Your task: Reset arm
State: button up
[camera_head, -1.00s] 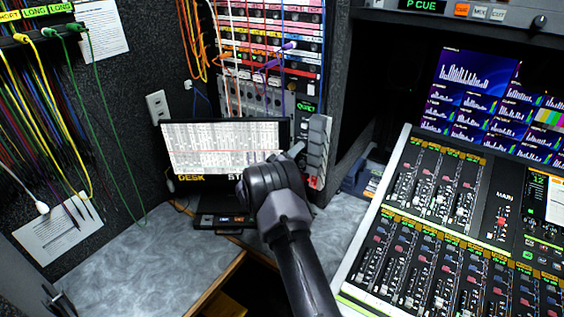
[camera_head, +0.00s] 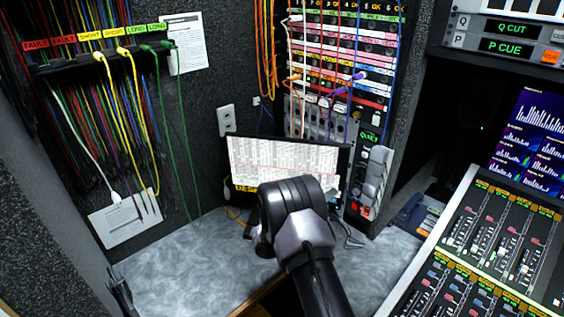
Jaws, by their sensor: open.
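My arm (camera_head: 297,215) reaches up from the bottom middle of the head view, its dark rounded wrist in front of the monitor. My gripper (camera_head: 352,236) is mostly hidden behind the wrist. Parts of its dark fingers show at the right of the wrist, apart and with nothing seen between them. They appear over the grey desk, below the monitor's right corner.
The monitor (camera_head: 285,160) stands at the back of the grey desk (camera_head: 185,262). A patch panel (camera_head: 335,70) with cables rises behind it. Coloured cables hang from a rack (camera_head: 90,55) at left. A mixing console (camera_head: 490,240) fills the right. The desk's left part is clear.

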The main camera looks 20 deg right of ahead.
jog(key=w+a+r+m+t+y, duration=0.1)
jog(key=w+a+r+t+y, duration=0.1)
jog(key=w+a+r+y, duration=0.3)
jog(key=a+r+m+t+y, duration=0.1)
jog(key=a+r+t, duration=0.1)
jog(key=r, duration=0.5)
jog(key=s+a+r+t+y+b, duration=0.1)
jog(key=s+a+r+y, duration=0.25)
jog(key=a, duration=0.25)
jog(key=s+a+r+t+y, duration=0.1)
jog(key=s+a+r+y, duration=0.25)
jog(key=a+r, duration=0.2)
jog(key=s+a+g+y+b, duration=0.1)
jog(key=s+a+g+y, duration=0.15)
jog(key=s+a, duration=0.4)
jog(key=s+a+g+y, duration=0.1)
jog(key=s+a+y, duration=0.2)
jog(key=s, duration=0.6)
jog(key=s+f+g, duration=0.2)
jog(key=s, duration=0.7)
jog(key=s+a+f+m+g, duration=0.1)
jog(key=s+f, duration=0.2)
jog(key=s, duration=0.6)
jog(key=shift+a+f+g, duration=0.2)
jog(key=shift+g, duration=0.15)
